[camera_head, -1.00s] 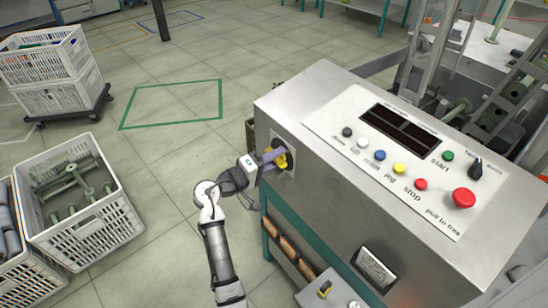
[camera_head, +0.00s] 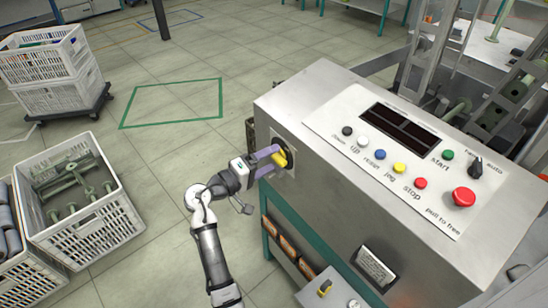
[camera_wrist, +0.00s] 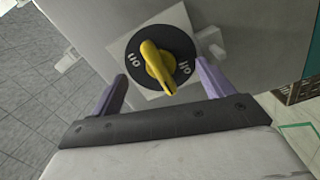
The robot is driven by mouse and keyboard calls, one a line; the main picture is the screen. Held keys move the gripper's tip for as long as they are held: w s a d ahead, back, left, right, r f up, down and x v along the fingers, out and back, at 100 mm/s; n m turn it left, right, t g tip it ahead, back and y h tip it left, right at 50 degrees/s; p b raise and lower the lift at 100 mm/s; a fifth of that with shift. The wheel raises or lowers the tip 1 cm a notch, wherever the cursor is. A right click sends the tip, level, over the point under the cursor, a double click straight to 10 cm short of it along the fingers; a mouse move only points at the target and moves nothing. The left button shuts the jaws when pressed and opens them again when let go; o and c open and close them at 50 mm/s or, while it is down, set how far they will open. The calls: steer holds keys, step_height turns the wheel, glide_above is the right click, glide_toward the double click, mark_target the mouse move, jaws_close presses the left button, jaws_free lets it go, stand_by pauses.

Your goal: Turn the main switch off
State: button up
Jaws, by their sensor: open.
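The main switch is a yellow knob (camera_head: 279,158) on a round black plate on the left end face of the steel control cabinet. In the wrist view the yellow knob (camera_wrist: 153,66) points its narrow end down in the picture, between white markings on the black plate (camera_wrist: 181,49); which marking it selects I cannot tell. My gripper (camera_head: 273,160) is at the switch, its purple fingers spread. In the wrist view my gripper (camera_wrist: 160,76) is open, one finger on each side of the knob, with visible gaps and no clear contact.
The cabinet's sloped top panel (camera_head: 330,118) carries several coloured buttons and a red emergency stop (camera_head: 463,197). A teal frame (camera_head: 292,240) with shelves stands below. White crates (camera_head: 122,235) stand at left. The floor between is clear.

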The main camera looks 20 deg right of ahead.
steer(key=v, duration=0.6)
steer(key=shift+a, duration=0.35)
steer(key=shift+s, duration=0.1)
